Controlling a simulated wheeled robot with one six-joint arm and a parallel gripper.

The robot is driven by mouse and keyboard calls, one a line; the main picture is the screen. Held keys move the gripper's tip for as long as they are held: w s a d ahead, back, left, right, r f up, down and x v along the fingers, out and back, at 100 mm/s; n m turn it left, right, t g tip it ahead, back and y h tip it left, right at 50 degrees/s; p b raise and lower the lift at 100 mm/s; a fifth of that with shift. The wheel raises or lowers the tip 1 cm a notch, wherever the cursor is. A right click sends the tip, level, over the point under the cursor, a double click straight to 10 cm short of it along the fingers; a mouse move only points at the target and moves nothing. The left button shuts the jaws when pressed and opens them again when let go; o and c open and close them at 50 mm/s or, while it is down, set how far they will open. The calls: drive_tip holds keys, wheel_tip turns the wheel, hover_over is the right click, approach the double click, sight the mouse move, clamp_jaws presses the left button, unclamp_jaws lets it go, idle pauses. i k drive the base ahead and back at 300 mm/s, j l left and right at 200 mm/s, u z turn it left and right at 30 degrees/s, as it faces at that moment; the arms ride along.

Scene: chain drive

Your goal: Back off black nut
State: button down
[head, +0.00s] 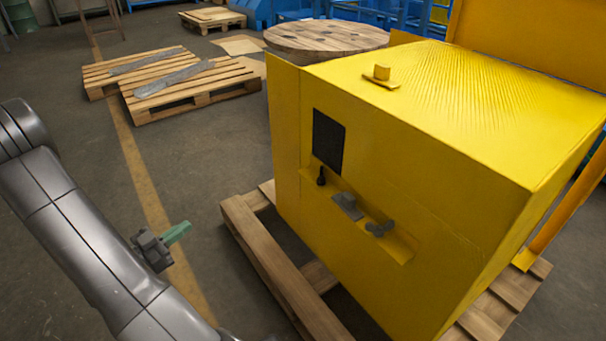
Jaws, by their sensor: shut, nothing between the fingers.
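A yellow machine housing (400,150) stands on a wooden pallet. A grey flat block (347,205) is in the middle, and a dark grey winged part (380,228) is to the right. I cannot tell for sure which of these is the black nut. My gripper (187,227), with green fingers on a dark body, is shut and empty. It is left of the housing in the picture, apart from it and touching none of the parts.
A black rectangular panel (328,142) is above the recess. A yellow knob on a small plate (382,74) is on the housing top. The pallet's edge (270,265) sticks out in front. Other pallets (190,85) lie farther back.

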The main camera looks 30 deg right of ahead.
sight(321, 181)
drive_tip(key=i+j+z, duration=0.2)
drive_tip(key=i, duration=0.25)
drive_tip(key=i+j+z, duration=0.2)
drive_tip(key=i+j, duration=0.2)
drive_tip(key=z, duration=1.3)
